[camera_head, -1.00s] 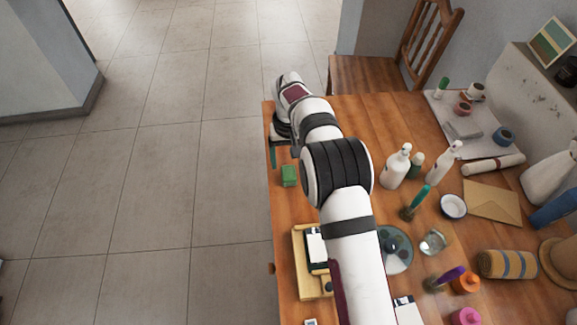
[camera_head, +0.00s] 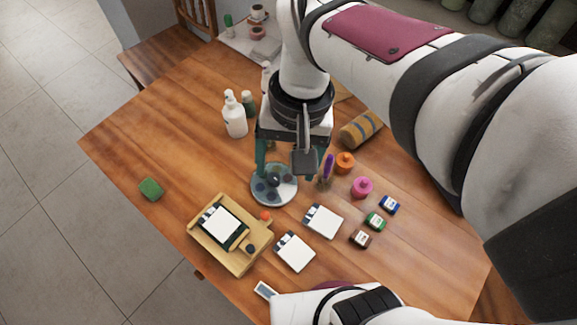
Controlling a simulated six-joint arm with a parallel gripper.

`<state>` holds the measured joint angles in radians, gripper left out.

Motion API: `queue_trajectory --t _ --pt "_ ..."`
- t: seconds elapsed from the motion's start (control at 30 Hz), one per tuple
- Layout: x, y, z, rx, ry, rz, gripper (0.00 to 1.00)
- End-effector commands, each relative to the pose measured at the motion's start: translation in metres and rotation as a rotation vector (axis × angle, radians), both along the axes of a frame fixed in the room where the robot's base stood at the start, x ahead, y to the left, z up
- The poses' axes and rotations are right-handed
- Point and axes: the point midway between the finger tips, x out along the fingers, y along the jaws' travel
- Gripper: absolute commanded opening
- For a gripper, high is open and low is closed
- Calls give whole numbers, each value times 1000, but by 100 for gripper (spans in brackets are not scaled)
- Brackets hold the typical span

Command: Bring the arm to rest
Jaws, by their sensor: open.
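My arm (camera_head: 440,90) comes in from the right and bends over the table. My gripper (camera_head: 289,170) points down over the middle of the table. Its teal fingers are apart, and I see nothing between them. The fingertips show just above and around a round grey-blue dish (camera_head: 273,193) with dark patches. I cannot tell how high above it they are. My arm hides part of the table's back right.
A wooden tray (camera_head: 205,248) holds a white-faced card. White cards (camera_head: 295,252) and small ink jars (camera_head: 361,239) lie in front. A white pump bottle (camera_head: 234,117), pink pot (camera_head: 362,187) and striped roll (camera_head: 361,129) stand nearby. A green block (camera_head: 151,189) lies left, with bare tabletop around it.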

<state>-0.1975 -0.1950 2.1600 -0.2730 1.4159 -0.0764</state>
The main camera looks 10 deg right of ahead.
Motion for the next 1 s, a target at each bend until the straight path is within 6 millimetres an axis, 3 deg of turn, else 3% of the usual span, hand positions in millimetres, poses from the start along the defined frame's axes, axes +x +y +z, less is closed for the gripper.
queue_trajectory --t 0.03,0.1,0.23,1.0 --pt "-32 -19 -7 11 1 -100 78" --pt "-67 -32 -21 23 11 -207 78" --pt "-97 -39 -37 32 20 -300 78" --pt "-99 -39 -39 32 23 -304 78"
